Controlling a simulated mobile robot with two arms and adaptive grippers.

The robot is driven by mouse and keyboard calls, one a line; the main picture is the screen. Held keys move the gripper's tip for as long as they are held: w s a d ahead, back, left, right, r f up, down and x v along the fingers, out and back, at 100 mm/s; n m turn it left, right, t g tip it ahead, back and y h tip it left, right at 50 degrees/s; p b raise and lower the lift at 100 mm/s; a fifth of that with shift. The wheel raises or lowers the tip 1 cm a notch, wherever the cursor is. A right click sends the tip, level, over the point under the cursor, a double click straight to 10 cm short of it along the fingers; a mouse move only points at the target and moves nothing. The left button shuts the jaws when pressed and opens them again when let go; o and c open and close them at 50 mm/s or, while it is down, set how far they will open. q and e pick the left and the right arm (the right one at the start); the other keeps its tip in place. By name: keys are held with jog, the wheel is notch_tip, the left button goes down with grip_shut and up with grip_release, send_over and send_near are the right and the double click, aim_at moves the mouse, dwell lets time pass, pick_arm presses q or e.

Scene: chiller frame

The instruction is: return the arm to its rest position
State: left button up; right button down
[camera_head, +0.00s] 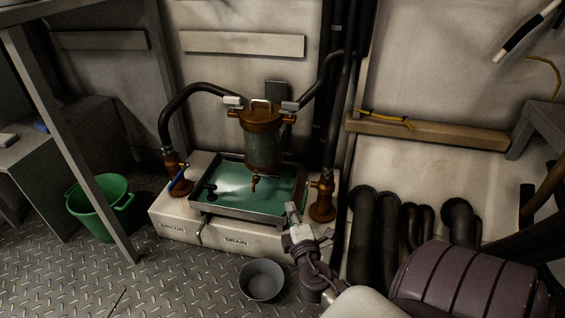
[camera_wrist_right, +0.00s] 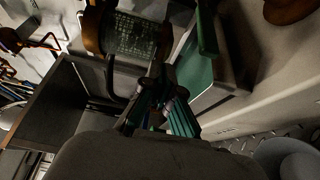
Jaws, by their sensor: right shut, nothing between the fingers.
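My right arm comes in from the lower right of the head view. Its gripper (camera_head: 292,213) is shut and empty, in front of the right front part of the green-filled tray (camera_head: 238,212). In the wrist view the gripper's fingers (camera_wrist_right: 158,112) show in the lower middle, above the large grey wrist housing. The copper-capped mesh cylinder (camera_head: 262,148) stands over the tray, behind the gripper and apart from it in the head view. It also shows at the top of the wrist view (camera_wrist_right: 132,38). My left gripper is not in view.
A white plinth (camera_head: 222,242) carries the tray, with a brass valve on each side. A grey bucket (camera_head: 262,280) stands on the floor close to my right arm. A green bucket (camera_head: 100,208) stands at left by a slanted post. Dark pipes (camera_head: 375,235) stand at right.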

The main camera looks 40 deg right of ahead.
jog(key=shift+s+a, duration=0.2)
jog(key=shift+s, duration=0.75)
